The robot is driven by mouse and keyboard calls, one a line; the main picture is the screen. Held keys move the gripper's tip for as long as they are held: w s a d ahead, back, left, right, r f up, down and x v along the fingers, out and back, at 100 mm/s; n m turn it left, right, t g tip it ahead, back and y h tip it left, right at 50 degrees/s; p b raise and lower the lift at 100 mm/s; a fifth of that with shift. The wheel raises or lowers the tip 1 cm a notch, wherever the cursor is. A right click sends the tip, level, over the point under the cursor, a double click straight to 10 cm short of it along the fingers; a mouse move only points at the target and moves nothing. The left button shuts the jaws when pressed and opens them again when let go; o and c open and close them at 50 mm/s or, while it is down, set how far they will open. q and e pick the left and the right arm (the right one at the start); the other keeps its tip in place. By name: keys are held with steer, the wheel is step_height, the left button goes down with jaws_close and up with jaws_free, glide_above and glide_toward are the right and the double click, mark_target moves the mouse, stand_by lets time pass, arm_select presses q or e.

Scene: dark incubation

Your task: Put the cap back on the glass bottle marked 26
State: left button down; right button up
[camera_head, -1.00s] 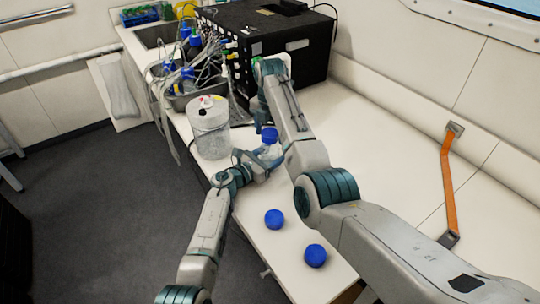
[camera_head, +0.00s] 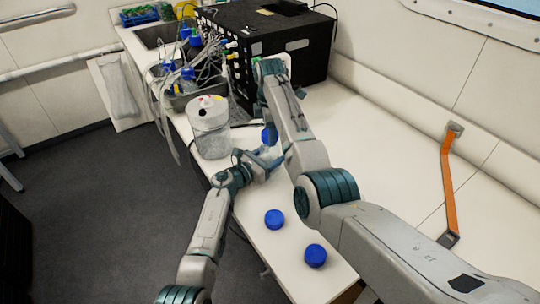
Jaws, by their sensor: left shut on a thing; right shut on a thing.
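A clear glass bottle (camera_head: 268,153) stands between my two arms at the middle of the bench; most of it is hidden and its mark cannot be read. My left gripper (camera_head: 264,162) is shut on the bottle from the front left. A blue cap (camera_head: 267,136) is right above the bottle's neck, partly covered by my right arm. My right gripper (camera_head: 264,124) points down there, largely hidden behind its own arm, and is shut on the cap. I cannot tell whether the cap touches the neck.
Two more blue caps or lids (camera_head: 274,219) (camera_head: 315,255) are at the front of the bench (camera_head: 400,165). A translucent container (camera_head: 210,130) stands left of the bottle. A black box (camera_head: 285,50) and tubed bottles are behind.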

steer(key=m, duration=0.5)
steer(key=shift+m, duration=0.3)
steer(key=m, duration=1)
steer(key=shift+a+m, duration=0.1)
steer(key=shift+m, duration=0.3)
steer(key=m, duration=1)
steer(key=shift+m, duration=0.4)
arm_select(q)
steer(key=shift+d, duration=0.1)
arm_select(e)
steer(key=m, duration=0.5)
steer(key=shift+w, duration=0.1)
steer(key=m, duration=0.5)
steer(key=shift+m, duration=0.3)
steer(key=m, duration=0.3)
steer(key=o, duration=1.2)
steer(key=shift+c, duration=0.2)
